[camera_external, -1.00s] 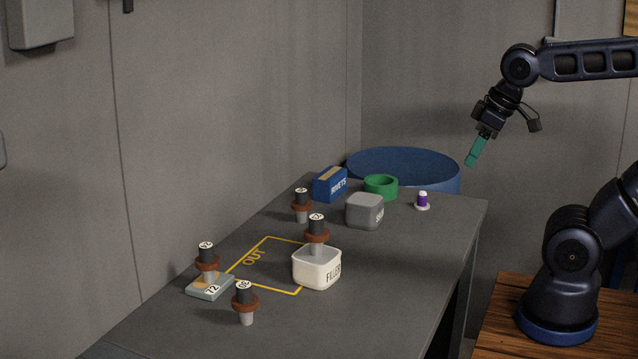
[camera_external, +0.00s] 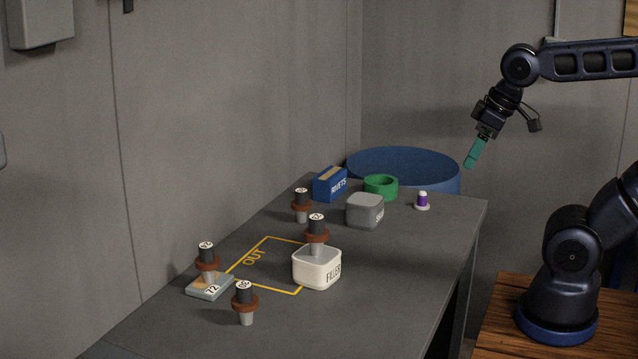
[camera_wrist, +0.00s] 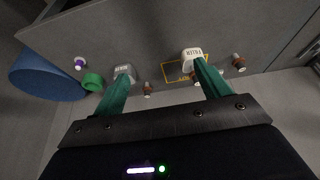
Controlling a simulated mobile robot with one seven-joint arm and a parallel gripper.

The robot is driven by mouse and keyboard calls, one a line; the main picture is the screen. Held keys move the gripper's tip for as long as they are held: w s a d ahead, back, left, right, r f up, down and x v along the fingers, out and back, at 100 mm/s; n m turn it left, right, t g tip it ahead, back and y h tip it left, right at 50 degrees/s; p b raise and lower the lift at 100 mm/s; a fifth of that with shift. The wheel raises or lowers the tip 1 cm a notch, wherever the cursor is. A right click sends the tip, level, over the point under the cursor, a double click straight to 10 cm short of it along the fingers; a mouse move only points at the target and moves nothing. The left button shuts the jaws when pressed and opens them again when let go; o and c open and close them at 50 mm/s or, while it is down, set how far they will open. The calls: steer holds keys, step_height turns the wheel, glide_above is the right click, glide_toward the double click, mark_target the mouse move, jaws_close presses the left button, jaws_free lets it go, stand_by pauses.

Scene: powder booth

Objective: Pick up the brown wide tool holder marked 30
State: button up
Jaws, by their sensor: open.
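Several brown-collared tool holders with black tops and grey tapers stand on the grey bench. The one nearest the camera (camera_external: 245,302) has a white label that may read 30; the digits are too small to be sure. Another (camera_external: 207,262) stands on a pad marked 72, one (camera_external: 316,236) on the white FILLER box, and one (camera_external: 301,205) farther back. My gripper (camera_external: 475,153) hangs beyond the bench's right side, well away from them all. Its teal fingers (camera_wrist: 162,72) are apart and empty in the wrist view. A brown-collared holder (camera_wrist: 239,63) shows there right of the fingers; I cannot tell its label.
The white FILLER box (camera_external: 317,273) stands by the yellow OUT outline (camera_external: 266,238). Behind are a grey box (camera_external: 364,211), a blue RIVETS box (camera_external: 330,184), a green ring (camera_external: 381,187) and a purple-topped piece (camera_external: 422,200). A blue drum (camera_external: 430,175) stands past the bench. The right front bench is clear.

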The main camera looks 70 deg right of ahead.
steer(key=shift+w, duration=0.1)
steer(key=w+a+r+n+g, duration=0.1)
steer(key=w+a, duration=0.2)
steer(key=w, duration=0.3)
steer(key=w+a+r+n, duration=0.1)
steer(key=w+a+n, duration=0.1)
steer(key=w, duration=0.4)
steer(key=n+g, duration=0.4)
steer(key=n, duration=0.3)
glide_above(246, 294)
steer(key=d, duration=0.1)
steer(key=f, duration=1.7)
steer(key=shift+w+d+f, duration=0.1)
steer(key=shift+w+d, duration=0.1)
steer(key=shift+w, duration=0.15)
steer(key=shift+a+f, duration=0.1)
steer(key=shift+f, duration=0.35)
step_height(246, 294, down, 10)
steer(key=shift+f, duration=0.1)
